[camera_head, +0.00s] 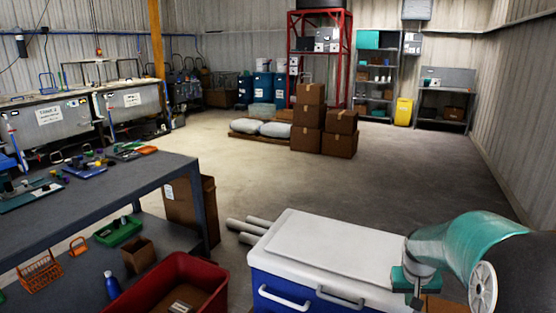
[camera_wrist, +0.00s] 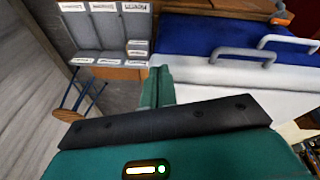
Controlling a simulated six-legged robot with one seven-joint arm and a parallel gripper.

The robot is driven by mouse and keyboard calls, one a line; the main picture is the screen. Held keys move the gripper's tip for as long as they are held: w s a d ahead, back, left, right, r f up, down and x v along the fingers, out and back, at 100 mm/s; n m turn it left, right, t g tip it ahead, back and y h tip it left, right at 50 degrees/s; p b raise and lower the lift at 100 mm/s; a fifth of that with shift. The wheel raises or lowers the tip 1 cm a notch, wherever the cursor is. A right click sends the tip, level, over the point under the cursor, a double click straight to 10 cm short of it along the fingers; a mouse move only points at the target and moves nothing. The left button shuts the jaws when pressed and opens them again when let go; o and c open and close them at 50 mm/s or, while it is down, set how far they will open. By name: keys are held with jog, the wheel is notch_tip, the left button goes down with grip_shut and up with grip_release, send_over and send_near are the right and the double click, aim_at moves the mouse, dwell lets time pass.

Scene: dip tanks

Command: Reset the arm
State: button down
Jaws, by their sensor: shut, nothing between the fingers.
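My gripper (camera_wrist: 158,72) shows in the wrist view with its two green fingers pressed together and nothing between them. In the head view my gripper (camera_head: 415,300) points down at the lower right, at the right end of a blue cooler (camera_head: 280,290) with a white lid (camera_head: 325,245). My teal arm link curves above and right of it. In the wrist view the cooler (camera_wrist: 215,38) lies behind and right of the fingers, its grey handles showing. I cannot tell how far the fingertips are from the lid.
A dark workbench (camera_head: 110,195) with trays and small parts stands left. A red bin (camera_head: 175,285) lies left of the cooler. Grey pipes (camera_head: 245,230) lie behind it. Stacked cardboard boxes (camera_head: 322,120) stand farther back. Dip tanks (camera_head: 50,120) line the left wall. The middle floor is clear.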

jog(key=s+a+r+n+t, duration=0.1)
jog(key=s+a+r, duration=0.3)
jog(key=a+r, duration=0.15)
jog(key=s+a+r+t, duration=0.1)
jog(key=s+a+r, duration=0.2)
jog(key=a+r, duration=0.3)
jog(key=s+a+r+n+t+y, duration=0.1)
jog(key=s+a+r+n, duration=0.1)
jog(key=s+a, duration=0.9)
jog(key=shift+s+a+r+t+y, duration=0.15)
jog(key=shift+s+r+t+y, duration=0.35)
jog(key=shift+s, duration=0.5)
